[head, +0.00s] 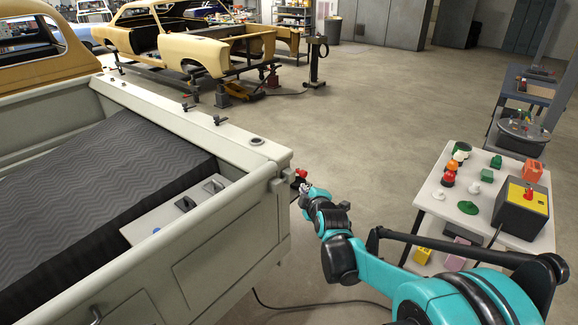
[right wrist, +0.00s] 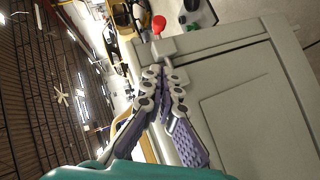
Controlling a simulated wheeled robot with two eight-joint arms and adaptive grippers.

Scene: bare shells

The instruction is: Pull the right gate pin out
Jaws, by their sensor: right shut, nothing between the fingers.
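The right gate pin (head: 301,174) shows as a small red knob at the outer corner of the pale truck bed, just beside the corner bracket (head: 283,181). In the right wrist view the red knob (right wrist: 158,23) is beyond the fingertips, with the bracket (right wrist: 165,47) between. My right gripper (head: 305,188) is close below the knob in the head view, and its fingers overlap the area around it. In the wrist view the right gripper (right wrist: 164,80) has its fingers together and empty, near the gate's edge. The pin's shaft is not clearly visible. My left gripper is out of view.
The gate panel (right wrist: 245,110) fills the right of the wrist view. A white table (head: 425,197) with small coloured objects and a yellow-topped box (head: 522,197) stands at right. A cable (head: 330,302) lies on the floor. The floor beyond the corner is open.

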